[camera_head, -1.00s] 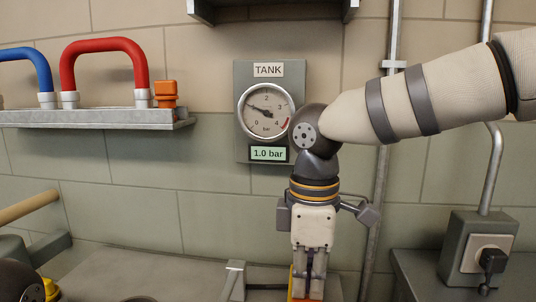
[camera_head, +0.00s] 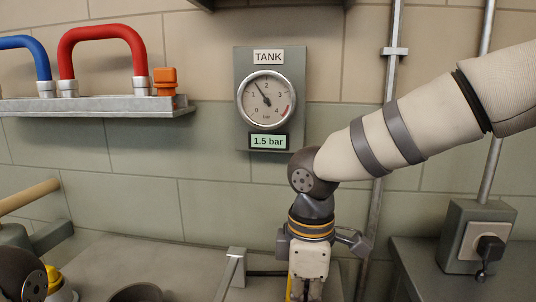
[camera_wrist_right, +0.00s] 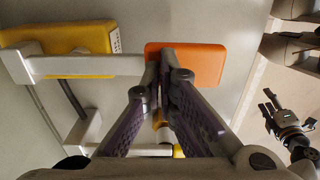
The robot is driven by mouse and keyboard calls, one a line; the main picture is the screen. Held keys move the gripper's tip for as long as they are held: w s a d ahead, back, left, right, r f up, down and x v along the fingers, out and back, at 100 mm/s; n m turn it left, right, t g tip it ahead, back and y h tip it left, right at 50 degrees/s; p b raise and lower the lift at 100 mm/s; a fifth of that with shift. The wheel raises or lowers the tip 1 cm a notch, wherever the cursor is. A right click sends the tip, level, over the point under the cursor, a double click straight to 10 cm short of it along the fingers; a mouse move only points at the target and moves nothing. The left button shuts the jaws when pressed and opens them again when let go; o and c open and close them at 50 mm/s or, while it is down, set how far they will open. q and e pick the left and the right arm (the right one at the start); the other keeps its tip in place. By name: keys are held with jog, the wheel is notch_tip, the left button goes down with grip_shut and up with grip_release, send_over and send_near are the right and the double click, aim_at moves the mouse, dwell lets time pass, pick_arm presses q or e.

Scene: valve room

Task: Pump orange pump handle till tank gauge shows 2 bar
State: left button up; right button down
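The tank gauge (camera_head: 266,99) is on the wall under a TANK label. Its display (camera_head: 268,142) reads 1.5 bar and its needle points up-left, between 1 and 2. My right gripper (camera_wrist_right: 167,58) has its fingertips close together over the left part of the orange pump handle (camera_wrist_right: 205,66); nothing clear shows between them. Whether they touch the handle I cannot tell. In the head view the right hand (camera_head: 308,262) points down and its fingertips are cut off by the bottom edge. My left gripper (camera_wrist_right: 275,108) appears at the right of the wrist view, fingers apart and empty.
A grey lever arm (camera_wrist_right: 90,66) runs left from the handle past a yellow block (camera_wrist_right: 65,38). A shelf (camera_head: 95,107) with red (camera_head: 103,40) and blue (camera_head: 25,45) hose loops is at upper left. A socket box (camera_head: 478,237) stands at right.

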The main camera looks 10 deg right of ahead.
notch_tip(320, 180, up, 9)
dwell(0.8)
jog(key=shift+f, duration=0.2)
dwell(0.7)
jog(key=shift+r, duration=0.1)
dwell(2.3)
dwell(0.8)
notch_tip(320, 180, up, 5)
dwell(0.4)
